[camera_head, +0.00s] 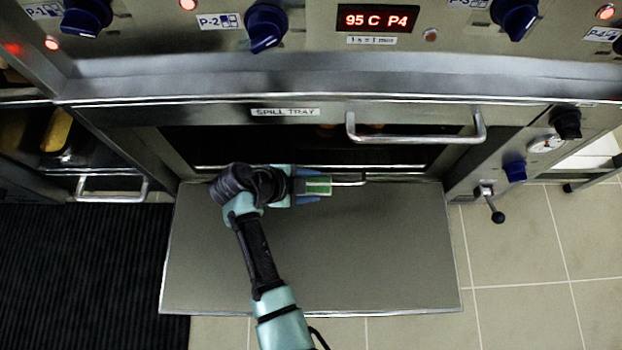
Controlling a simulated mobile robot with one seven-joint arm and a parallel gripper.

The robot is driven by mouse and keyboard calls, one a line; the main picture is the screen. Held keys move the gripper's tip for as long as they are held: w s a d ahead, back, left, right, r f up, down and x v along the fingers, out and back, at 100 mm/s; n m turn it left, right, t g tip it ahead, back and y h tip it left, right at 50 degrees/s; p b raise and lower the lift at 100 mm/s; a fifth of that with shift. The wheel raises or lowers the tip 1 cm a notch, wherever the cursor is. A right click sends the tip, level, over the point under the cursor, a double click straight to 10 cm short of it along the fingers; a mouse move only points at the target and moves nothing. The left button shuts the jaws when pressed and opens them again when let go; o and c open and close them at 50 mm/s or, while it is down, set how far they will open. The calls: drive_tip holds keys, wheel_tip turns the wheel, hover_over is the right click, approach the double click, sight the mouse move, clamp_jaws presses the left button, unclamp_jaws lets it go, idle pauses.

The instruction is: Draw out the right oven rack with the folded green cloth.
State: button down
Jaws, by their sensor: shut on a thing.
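My gripper (316,187) is over the inner edge of the lowered oven door, at the oven opening. It is shut on the folded green cloth (319,186), which shows as a small green and pale block between the blue fingers. A thin bright bar (349,183), apparently part of a rack front, runs just right of the cloth. I cannot tell whether the cloth touches or wraps it.
The lowered oven door (370,250) lies flat below my arm. A spill tray front with a handle (415,137) is above the opening. Blue knobs line the panel above. A lever (491,204) sticks out at right. A black mat (80,270) and tiled floor (530,260) flank the door.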

drive_tip(key=shift+s+r+p, duration=0.15)
drive_tip(key=shift+s+p, duration=0.4)
drive_tip(key=shift+s, duration=0.2)
drive_tip(key=shift+s+p, duration=1.05)
drive_tip(key=shift+s, duration=1.3)
drive_tip(key=shift+s+p, duration=1.1)
drive_tip(key=shift+s, duration=1.8)
drive_tip(key=s+p, duration=0.1)
drive_tip(key=s, duration=0.5)
